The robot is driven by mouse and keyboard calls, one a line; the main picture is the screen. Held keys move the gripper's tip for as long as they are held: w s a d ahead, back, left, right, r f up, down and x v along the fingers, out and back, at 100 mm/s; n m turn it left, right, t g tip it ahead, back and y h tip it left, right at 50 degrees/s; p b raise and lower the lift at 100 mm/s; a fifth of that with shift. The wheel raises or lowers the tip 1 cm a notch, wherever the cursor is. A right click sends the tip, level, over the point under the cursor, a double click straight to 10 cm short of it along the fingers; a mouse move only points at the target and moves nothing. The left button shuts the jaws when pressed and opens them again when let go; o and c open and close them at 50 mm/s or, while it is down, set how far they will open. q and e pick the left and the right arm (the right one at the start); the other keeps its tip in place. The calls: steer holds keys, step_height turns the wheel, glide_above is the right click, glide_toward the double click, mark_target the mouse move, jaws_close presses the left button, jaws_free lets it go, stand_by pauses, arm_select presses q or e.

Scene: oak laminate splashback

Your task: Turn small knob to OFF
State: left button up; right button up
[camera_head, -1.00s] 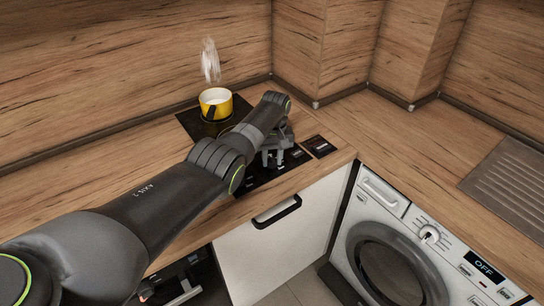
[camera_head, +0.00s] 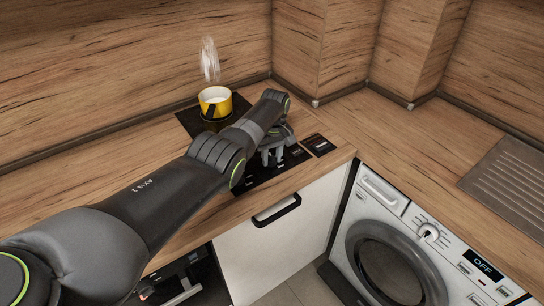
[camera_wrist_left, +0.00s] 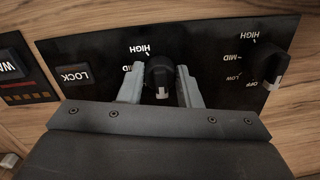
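My left gripper (camera_head: 272,156) points down over the black control panel at the counter's front edge. In the left wrist view its two grey fingers (camera_wrist_left: 161,88) sit close on both sides of a black knob (camera_wrist_left: 160,72) and seem to touch it. That knob's white pointer faces down in the picture. HIGH and part of MID show upside down beside it; its other labels are hidden. I cannot tell which knob is the smaller. My right gripper is not in view.
A yellow pot (camera_head: 214,102) steams on the black hob behind my arm. A LOCK button (camera_wrist_left: 74,75) lies left of the held knob. A washing machine (camera_head: 385,255) with an OFF display stands at right. The counter (camera_head: 390,135) beyond the panel is clear.

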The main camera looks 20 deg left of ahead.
mark_target(272, 156)
arm_select(q)
steer(key=o, duration=0.4)
steer(key=shift+r, duration=0.6)
step_height(272, 156, up, 4)
steer(key=shift+w+r+p, duration=0.15)
steer(key=shift+r+p, duration=0.05)
steer(key=shift+p, duration=0.3)
step_height(272, 156, up, 12)
steer(key=b, duration=0.2)
steer(key=shift+d, duration=0.25)
steer(key=shift+w, duration=0.15)
